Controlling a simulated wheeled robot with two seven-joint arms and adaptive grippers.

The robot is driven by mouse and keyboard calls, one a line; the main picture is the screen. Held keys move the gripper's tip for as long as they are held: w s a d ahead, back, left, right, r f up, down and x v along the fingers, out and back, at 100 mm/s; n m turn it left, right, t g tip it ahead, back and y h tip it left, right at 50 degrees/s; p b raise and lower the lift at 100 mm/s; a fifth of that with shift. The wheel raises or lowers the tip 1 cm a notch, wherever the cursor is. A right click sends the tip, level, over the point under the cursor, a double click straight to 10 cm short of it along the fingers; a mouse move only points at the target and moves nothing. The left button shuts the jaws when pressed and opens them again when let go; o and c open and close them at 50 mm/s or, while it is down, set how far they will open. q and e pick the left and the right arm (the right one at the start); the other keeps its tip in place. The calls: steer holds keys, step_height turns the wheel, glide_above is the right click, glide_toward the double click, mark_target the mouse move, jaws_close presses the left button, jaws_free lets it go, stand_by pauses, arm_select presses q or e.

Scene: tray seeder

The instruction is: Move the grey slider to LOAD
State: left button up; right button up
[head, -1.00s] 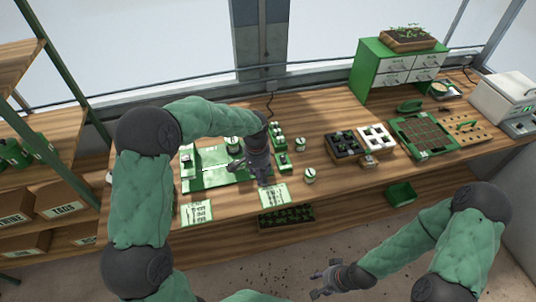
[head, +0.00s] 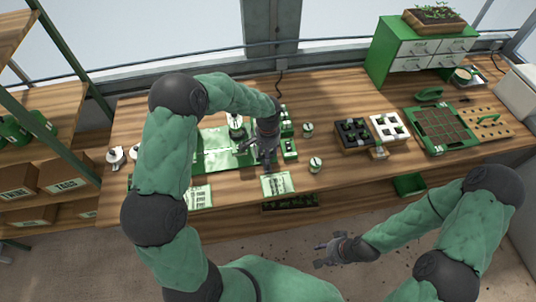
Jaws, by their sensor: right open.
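A green seeder-like unit with a flat plate (head: 218,160) lies on the bench left of centre, partly behind my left arm. A narrow green unit with small dark and white parts (head: 288,148) stands at its right. I cannot make out the grey slider or a LOAD mark at this size; my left gripper may cover it. My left gripper (head: 266,160) points down over the right side of the plate, close beside the narrow unit. Its fingers are too dark and small to read, and contact is unclear. My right gripper (head: 326,252) is open and empty in front of the bench, below its top.
A printed card (head: 277,184) lies at the front edge. Small white-and-green jars (head: 315,165) stand right of the narrow unit. Further right are a black cell tray (head: 346,144), a white cell tray (head: 379,122) and a green-framed soil tray (head: 420,113). Bare wood lies between.

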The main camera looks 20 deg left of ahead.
arm_select(q)
steer(key=shift+f, duration=1)
jaws_close()
steer(key=s+a, duration=0.5)
steer(key=a, duration=0.3)
steer(key=s+a, duration=0.5)
steer(key=a, duration=0.4)
steer(key=shift+s, duration=0.25)
jaws_free()
step_height(320, 180, up, 12)
